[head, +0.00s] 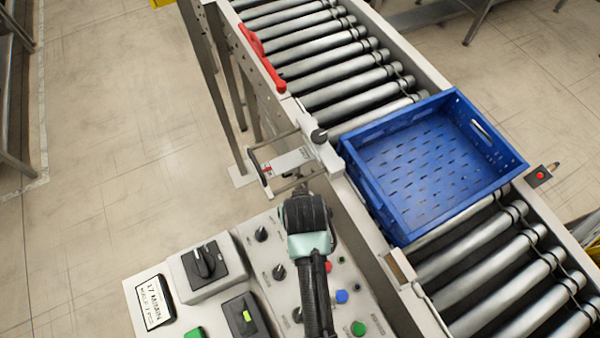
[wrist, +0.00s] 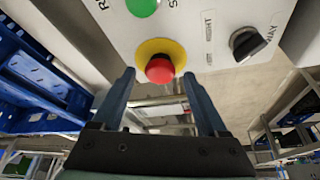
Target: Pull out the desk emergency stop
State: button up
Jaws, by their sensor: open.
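The desk emergency stop, a red mushroom button on a round yellow base (wrist: 160,62), shows at the upper middle of the wrist view. It is set in the pale control panel (wrist: 218,20). My gripper (wrist: 158,76) is open, with its two fingers spread to the left and right of the red button. I cannot tell whether the fingers touch it. In the head view my dark wrist and gripper (head: 305,212) are over the far edge of the control desk (head: 262,222) and hide the emergency stop.
The desk holds a black rotary switch (head: 204,262), several knobs, a green button (head: 358,328) and a blue button (head: 341,296). A blue crate (head: 365,190) sits on the roller conveyor (head: 330,65). A red handle (head: 262,58) is on its left rail. Open floor lies left.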

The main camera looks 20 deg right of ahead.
grip_shut()
dwell(0.4)
dwell(1.0)
